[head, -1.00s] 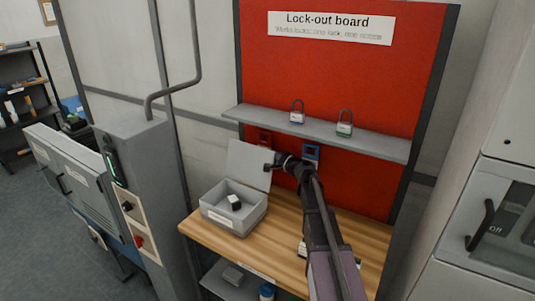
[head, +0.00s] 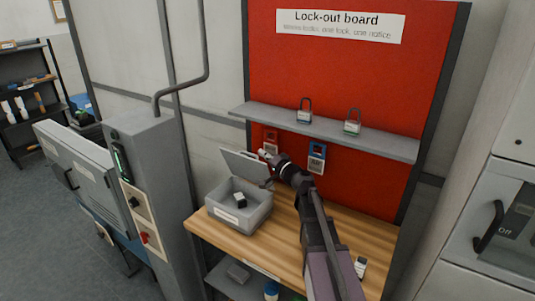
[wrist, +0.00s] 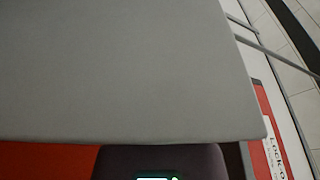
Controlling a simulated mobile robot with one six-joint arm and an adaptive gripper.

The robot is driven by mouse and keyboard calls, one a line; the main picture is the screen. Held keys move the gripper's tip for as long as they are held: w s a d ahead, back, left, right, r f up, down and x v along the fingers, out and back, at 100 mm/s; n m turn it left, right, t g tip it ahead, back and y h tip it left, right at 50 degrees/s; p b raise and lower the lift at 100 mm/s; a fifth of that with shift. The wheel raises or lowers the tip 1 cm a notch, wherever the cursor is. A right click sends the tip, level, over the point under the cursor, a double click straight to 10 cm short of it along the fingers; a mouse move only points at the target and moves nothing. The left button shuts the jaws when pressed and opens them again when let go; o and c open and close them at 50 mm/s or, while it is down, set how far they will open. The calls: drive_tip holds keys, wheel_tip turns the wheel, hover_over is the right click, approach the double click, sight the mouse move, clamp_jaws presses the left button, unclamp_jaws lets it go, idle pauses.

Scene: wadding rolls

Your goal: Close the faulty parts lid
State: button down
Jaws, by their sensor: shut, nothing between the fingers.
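The faulty parts box (head: 228,222) is a grey bin with a white label on its front, standing at the left of the wooden bench. Its grey lid (head: 243,163) is hinged and stands partly open, tilted over the back of the box. A small black and white part (head: 243,202) lies inside. My gripper (head: 263,154) is shut and empty, at the lid's upper right edge; I cannot tell if it touches. In the wrist view the lid (wrist: 120,70) fills most of the picture as a flat grey sheet, and the fingertips are not clear.
A red lock-out board (head: 345,70) stands behind, with a grey shelf (head: 330,132) holding two padlocks. Red and blue tags hang below it. A small white item (head: 360,267) lies at the bench's right. A grey control post (head: 150,170) stands left of the bench.

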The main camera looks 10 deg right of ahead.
sight(250, 170)
drive_tip(key=s+a+f+n+y+b, duration=0.2)
drive_tip(key=s+a+f+n+b, duration=0.1)
drive_tip(key=s+a+n+b, duration=0.2)
drive_tip(key=shift+s+a+f+n, duration=0.15)
drive_tip(key=shift+s+a+n, duration=0.85)
drive_tip(key=shift+n, duration=0.5)
drive_tip(key=w+d+b+v, duration=0.1)
drive_tip(key=b+v, duration=0.1)
drive_tip(key=v, duration=0.8)
drive_tip(key=shift+f+b, duration=0.2)
drive_tip(key=shift+b, duration=0.2)
